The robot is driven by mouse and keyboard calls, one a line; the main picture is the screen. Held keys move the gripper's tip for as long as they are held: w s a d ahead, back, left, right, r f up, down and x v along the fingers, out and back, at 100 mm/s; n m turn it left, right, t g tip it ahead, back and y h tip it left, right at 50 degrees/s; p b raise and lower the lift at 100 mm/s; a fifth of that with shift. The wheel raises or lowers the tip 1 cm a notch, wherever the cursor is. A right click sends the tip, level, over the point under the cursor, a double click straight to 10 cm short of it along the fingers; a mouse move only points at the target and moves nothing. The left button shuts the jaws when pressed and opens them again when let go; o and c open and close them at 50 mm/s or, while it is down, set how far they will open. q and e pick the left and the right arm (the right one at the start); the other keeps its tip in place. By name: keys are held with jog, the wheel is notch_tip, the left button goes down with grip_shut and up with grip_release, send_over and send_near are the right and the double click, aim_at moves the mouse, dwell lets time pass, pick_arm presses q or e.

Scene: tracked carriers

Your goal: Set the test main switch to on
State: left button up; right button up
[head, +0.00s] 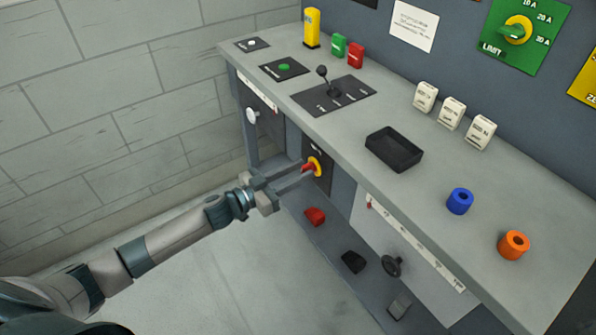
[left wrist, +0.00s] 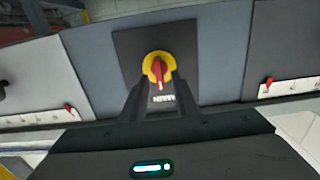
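The main switch has a red handle (head: 309,167) on a yellow disc (head: 316,165), set in a dark plate on the bench's front below the worktop. In the left wrist view the red handle (left wrist: 157,71) stands on its yellow ring (left wrist: 151,62), and an upside-down MAIN label (left wrist: 163,99) lies on the plate. My left gripper (head: 303,170) is at the switch, with its two fingers apart. In the left wrist view the fingertips (left wrist: 158,82) lie on either side of the handle, with slight gaps showing. Contact cannot be told. My right gripper is not in view.
The worktop above carries a black lever (head: 328,85), a black tray (head: 394,149), a blue cylinder (head: 460,201) and an orange one (head: 514,245). Below the switch, a red block (head: 315,216) lies on a low shelf. Open floor lies to the left.

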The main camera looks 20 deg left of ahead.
pick_arm(q)
jog(key=shift+c, duration=0.7)
grip_shut()
